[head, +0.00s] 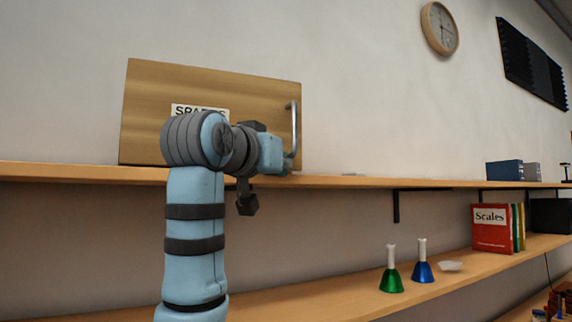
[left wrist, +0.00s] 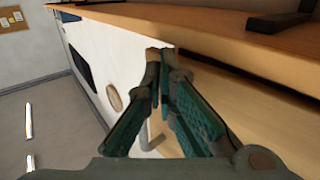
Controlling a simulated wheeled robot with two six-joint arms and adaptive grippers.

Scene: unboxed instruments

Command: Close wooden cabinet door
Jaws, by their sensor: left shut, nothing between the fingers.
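The wooden cabinet door (head: 240,88) shows a light wood front above the upper shelf in the head view. A white label, partly hidden by my arm, is on it. A vertical metal handle (head: 294,125) is near its right edge. I cannot tell from the head view whether the door stands ajar. My left gripper (head: 289,163) is by the handle's lower end, partly hidden by my wrist. In the left wrist view, its fingers (left wrist: 160,58) are together and empty. Contact with the handle or door is unclear. My right gripper is not in view.
The cabinet stands by the upper shelf (head: 400,182). On the lower shelf (head: 340,295) are a green bell (head: 391,279), a blue bell (head: 422,271) and a red book (head: 491,229). A wall clock (head: 440,28) hangs high. The upper shelf right of the cabinet is mostly clear.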

